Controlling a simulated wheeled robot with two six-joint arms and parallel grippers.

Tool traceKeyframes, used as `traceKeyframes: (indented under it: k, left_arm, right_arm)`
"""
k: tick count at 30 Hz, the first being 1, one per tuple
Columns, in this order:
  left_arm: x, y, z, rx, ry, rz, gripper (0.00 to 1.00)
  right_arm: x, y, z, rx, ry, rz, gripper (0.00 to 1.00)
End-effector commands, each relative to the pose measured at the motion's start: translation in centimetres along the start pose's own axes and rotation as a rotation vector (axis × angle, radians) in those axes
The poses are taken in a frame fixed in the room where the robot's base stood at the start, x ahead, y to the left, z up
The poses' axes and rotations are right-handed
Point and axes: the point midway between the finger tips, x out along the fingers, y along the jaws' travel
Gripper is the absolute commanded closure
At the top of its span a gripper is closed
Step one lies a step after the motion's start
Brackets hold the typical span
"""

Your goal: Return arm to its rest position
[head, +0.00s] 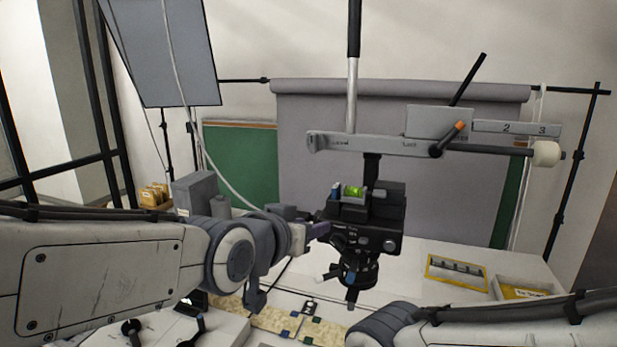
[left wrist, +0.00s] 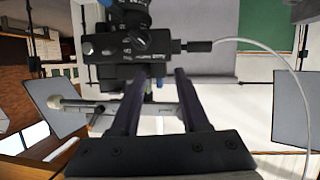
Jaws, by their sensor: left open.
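My left arm (head: 110,265) comes in from the left, and its gripper (head: 318,231) is at the left side of a black camera (head: 385,222). The camera hangs lens-down from a grey horizontal stand arm (head: 370,143). In the left wrist view my gripper (left wrist: 157,78) has its two dark fingers apart, with the camera body (left wrist: 120,50) beyond them. I see nothing held between the fingers. I cannot tell whether a fingertip touches the camera. My right arm (head: 480,325) shows at the lower right; its gripper is out of view.
A pale cable (head: 228,180) hangs down behind my left wrist; in the wrist view a cable (left wrist: 270,47) runs to a plug at the camera. A light panel (head: 160,50) hangs upper left.

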Motion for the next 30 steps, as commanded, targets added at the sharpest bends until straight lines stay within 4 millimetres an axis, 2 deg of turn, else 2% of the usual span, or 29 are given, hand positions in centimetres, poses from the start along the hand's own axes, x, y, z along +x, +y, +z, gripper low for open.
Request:
traceKeyframes:
  k: [1, 4, 6, 9, 12, 15, 18, 30]
  left_arm:
    - [-0.1, 1.3, 4.0, 0.013, -0.124, 0.03, 0.55]
    - [-1.6, 3.3, 11.3, 0.04, -0.376, 0.082, 0.55]
    - [-3.5, 4.2, 16.2, 0.066, -0.552, 0.11, 0.55]
    - [-7.0, 4.9, 22.0, 0.109, -0.783, 0.136, 0.55]
    - [-10.4, 4.9, 26.0, 0.15, -0.968, 0.15, 0.55]
    - [-13.0, 4.7, 28.3, 0.18, -1.093, 0.155, 0.55]
    - [-14.4, 4.6, 29.2, 0.195, -1.156, 0.155, 0.55]
    - [-14.7, 4.5, 29.4, 0.197, -1.171, 0.155, 0.55]
  right_arm:
    - [0.4, 0.0, 0.0, 0.0, 0.0, 0.0, 1.0]
    - [0.7, 0.1, 0.0, 0.0, 0.0, 0.0, 1.0]
    - [0.9, 0.1, 0.1, -0.001, 0.0, 0.0, 1.0]
    - [1.2, 0.1, 0.1, -0.001, 0.0, 0.0, 1.0]
    - [1.4, 0.1, 0.1, -0.001, 0.0, 0.0, 1.0]
    - [1.6, 0.1, 0.1, -0.001, 0.0, 0.0, 1.0]
    - [1.6, 0.1, 0.1, -0.001, 0.0, 0.0, 1.0]
    - [1.6, 0.1, 0.1, -0.001, 0.0, 0.0, 1.0]
